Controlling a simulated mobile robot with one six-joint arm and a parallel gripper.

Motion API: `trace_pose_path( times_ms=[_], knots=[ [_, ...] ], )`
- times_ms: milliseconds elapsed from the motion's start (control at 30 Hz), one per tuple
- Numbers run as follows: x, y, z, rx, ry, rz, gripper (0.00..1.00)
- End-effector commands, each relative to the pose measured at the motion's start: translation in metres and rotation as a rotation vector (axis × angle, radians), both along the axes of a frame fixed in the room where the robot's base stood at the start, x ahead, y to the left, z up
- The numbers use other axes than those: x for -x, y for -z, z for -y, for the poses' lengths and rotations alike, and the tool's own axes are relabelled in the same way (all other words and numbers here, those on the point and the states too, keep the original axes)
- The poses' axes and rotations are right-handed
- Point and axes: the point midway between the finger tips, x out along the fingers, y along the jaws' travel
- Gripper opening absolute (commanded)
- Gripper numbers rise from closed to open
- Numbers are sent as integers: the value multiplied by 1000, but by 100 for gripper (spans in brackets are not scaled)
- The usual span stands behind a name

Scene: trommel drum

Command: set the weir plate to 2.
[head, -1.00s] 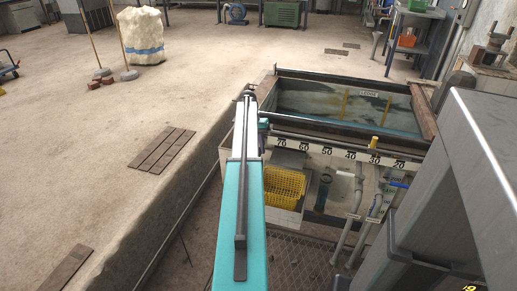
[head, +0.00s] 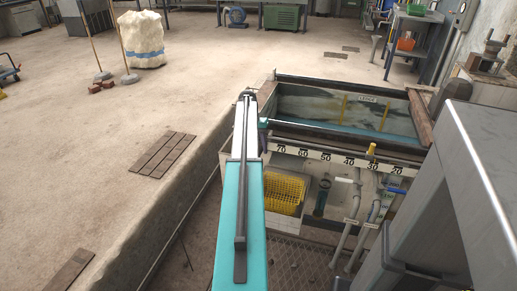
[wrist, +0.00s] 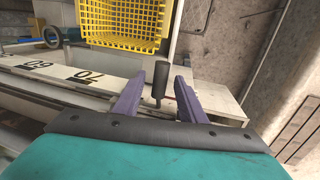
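My gripper (wrist: 158,88) shows two purple fingers in the wrist view, spread apart and open. A dark upright handle (wrist: 161,78) shows in the gap between them, with no clear contact; I cannot tell its depth. I cannot make out for sure which part is the weir plate, nor its setting. A white scale strip (head: 328,157) runs along the tank front with numbers from 70 at left to 20 at right; part of it shows in the wrist view (wrist: 60,75). A yellow knob (head: 371,150) stands near 30.
The tank (head: 345,108) holds water behind the strip. A yellow basket (head: 283,191) sits below the strip and shows close to my fingers in the wrist view (wrist: 127,22). Grey pipes (head: 347,218) and a grey cabinet (head: 490,170) stand right. Open floor lies left.

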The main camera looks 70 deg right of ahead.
Motion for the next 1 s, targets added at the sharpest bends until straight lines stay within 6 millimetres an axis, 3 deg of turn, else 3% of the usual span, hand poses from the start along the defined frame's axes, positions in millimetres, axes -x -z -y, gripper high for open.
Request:
trace_pose_path(
  times_ms=[267, 467, 1000],
  knots=[
    [-1, -3, 0, 0, -1, 1, 37],
    [-4, -19, 0, 1, -1, 1, 37],
    [-21, -101, -1, 1, -1, 1, 37]
  ],
)
